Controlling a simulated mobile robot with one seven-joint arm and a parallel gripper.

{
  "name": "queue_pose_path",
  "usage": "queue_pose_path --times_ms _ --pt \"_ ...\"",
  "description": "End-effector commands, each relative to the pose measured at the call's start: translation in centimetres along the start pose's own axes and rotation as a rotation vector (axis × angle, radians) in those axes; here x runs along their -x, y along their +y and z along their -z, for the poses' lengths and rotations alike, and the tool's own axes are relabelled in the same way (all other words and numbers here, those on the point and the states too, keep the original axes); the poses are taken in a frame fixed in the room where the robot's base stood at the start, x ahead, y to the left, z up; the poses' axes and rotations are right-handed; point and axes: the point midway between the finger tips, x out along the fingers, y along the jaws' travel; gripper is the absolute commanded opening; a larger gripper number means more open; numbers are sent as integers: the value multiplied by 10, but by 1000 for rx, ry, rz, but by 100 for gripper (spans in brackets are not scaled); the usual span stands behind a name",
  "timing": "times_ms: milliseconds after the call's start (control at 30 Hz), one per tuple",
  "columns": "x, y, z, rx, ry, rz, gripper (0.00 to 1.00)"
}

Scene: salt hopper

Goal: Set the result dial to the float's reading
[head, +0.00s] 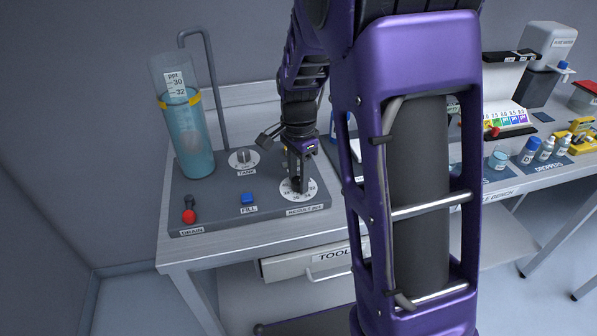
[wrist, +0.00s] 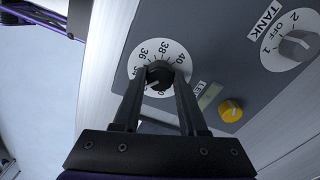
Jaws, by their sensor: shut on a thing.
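The result dial (head: 289,190) is a white numbered disc with a black knob (wrist: 159,75), partly hidden by my gripper in the head view. In the wrist view its face (wrist: 144,54) shows 36, 38 and 40; I cannot surely read the knob's setting. My gripper (wrist: 159,88) is shut on the knob, one finger on each side; it also shows in the head view (head: 299,182). The float (head: 189,140) stands in the clear cylinder of blue-green liquid. Its PPM scale (head: 175,84) shows 30 and 32, with the liquid surface and yellow ring (head: 180,98) just below 32.
A yellow knob (wrist: 230,111) lies near the result dial. Bottles (head: 530,150) stand on the right bench. My arm hides the middle.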

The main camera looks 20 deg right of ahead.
Motion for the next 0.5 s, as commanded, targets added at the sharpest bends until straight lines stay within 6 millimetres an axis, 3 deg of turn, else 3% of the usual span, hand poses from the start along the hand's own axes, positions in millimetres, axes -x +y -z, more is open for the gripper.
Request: queue_pose_path --times_ms 500 --pt "1 0 1 -101 1 2 0"
